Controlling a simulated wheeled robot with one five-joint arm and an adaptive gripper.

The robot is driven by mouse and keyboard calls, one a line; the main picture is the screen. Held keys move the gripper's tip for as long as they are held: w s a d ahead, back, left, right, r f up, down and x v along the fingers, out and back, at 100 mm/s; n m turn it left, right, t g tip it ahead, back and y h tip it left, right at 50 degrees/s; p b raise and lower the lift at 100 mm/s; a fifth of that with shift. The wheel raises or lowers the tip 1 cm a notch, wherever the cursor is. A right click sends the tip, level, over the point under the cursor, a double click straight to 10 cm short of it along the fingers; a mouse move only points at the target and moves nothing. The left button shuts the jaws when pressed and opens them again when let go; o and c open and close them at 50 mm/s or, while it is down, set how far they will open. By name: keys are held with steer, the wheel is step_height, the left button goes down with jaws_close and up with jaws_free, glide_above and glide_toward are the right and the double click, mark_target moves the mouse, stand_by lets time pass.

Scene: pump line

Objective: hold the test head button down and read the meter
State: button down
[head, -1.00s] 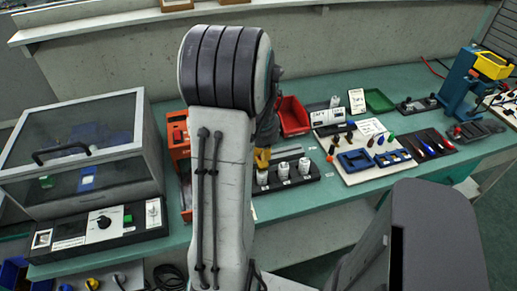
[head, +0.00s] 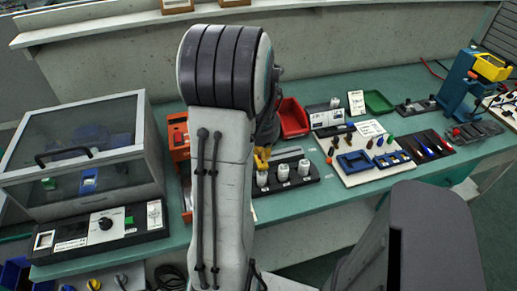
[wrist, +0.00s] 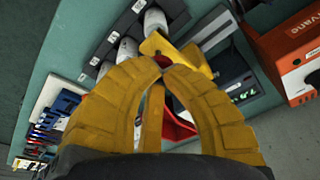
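My gripper has yellow fingers (wrist: 161,70). In the wrist view their tips come together, with no held object visible. A small red spot and another yellow piece (wrist: 155,43) show just beyond the tips; I cannot tell whether this is the test head button or whether the tips touch it. In the head view my gripper (head: 262,158) is low over the bench, at the left end of the black rack (head: 312,171) with white cylinders.
An orange unit (head: 178,138) stands partly behind my arm and shows in the wrist view (wrist: 285,45). A red bin (head: 293,117) is behind the rack. A clear-lidded cabinet (head: 80,150) stands at left. A white tool board (head: 365,172) lies at right.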

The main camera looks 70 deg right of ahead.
steer(key=shift+r+p, duration=2)
steer(key=shift+r, duration=0.85)
steer(key=s+a+f+y, duration=0.1)
steer(key=a+f+y, duration=0.15)
steer(key=a, duration=0.85)
steer(key=w+a+r+n+t, duration=0.1)
steer(key=w+a+r+n, duration=0.2)
steer(key=a, duration=0.6)
steer(key=w+a+r+n+t, duration=0.1)
steer(key=w+a+r+n, duration=0.3)
steer(key=a+n, duration=0.4)
steer(key=w+a+r+n+t, duration=0.1)
steer(key=w+a+r+n, duration=0.3)
steer(key=a, duration=0.5)
steer(key=shift+w+a+r+n+t, duration=0.2)
steer(key=shift+w+a+n+t, duration=0.2)
steer(key=shift+w+n, duration=0.35)
steer(key=shift+s+d, duration=0.1)
